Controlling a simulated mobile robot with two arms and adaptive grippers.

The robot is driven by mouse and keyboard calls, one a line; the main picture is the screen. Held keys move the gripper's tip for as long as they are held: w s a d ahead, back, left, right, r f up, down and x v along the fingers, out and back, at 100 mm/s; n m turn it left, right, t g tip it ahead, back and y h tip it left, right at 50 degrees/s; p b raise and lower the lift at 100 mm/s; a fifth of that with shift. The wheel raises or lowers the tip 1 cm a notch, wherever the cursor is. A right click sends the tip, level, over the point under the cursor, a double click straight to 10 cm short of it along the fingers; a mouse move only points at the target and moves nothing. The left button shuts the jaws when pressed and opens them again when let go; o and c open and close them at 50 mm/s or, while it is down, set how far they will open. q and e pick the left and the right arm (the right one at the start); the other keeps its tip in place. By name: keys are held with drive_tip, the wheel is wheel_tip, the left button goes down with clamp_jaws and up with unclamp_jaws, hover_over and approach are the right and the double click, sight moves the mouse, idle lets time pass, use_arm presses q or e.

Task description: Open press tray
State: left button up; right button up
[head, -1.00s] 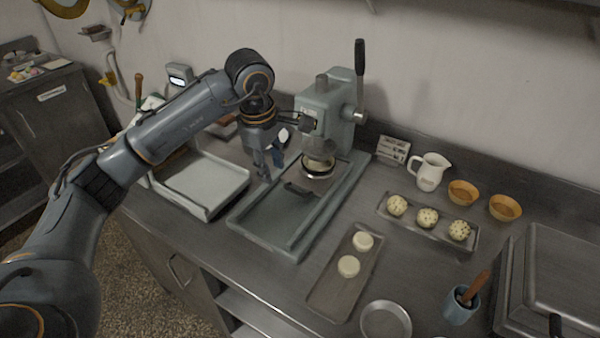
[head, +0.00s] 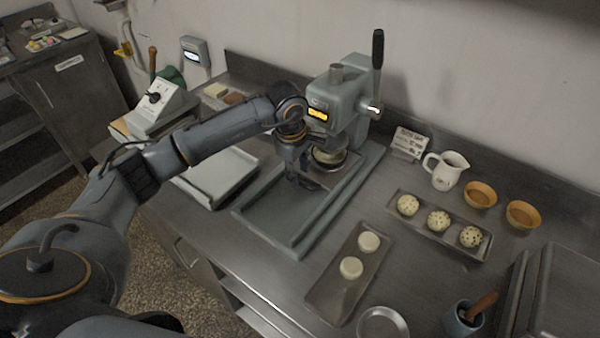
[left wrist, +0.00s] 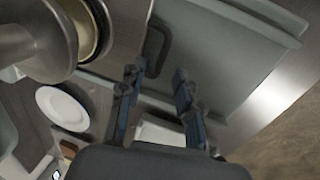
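The grey-green press (head: 345,105) stands at the back of the counter with its black-gripped lever upright. Its press tray (head: 347,174) holds a round mould under the press head, above the long base (head: 268,226). My left gripper (head: 303,182) is at the front of the tray, pointing down. The left wrist view shows its two blue fingers (left wrist: 158,82) apart and empty between the tips. The tray's dark handle (left wrist: 154,46) shows just beyond the fingertips, nearer the left finger; contact cannot be told. My right gripper is not in view.
A white tray (head: 222,178) lies left of the press. On the right are a tray with two pale rounds (head: 325,300), a tray of speckled balls (head: 410,222), a white jug (head: 445,170) and two orange bowls. The counter strip between press and trays is clear.

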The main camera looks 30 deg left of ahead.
sight(300, 182)
use_arm(q)
wheel_tip(300, 182, down, 2)
drive_tip(key=shift+w+f, duration=0.1)
drive_tip(key=shift+f, duration=0.4)
drive_tip(key=shift+w, duration=0.1)
clamp_jaws()
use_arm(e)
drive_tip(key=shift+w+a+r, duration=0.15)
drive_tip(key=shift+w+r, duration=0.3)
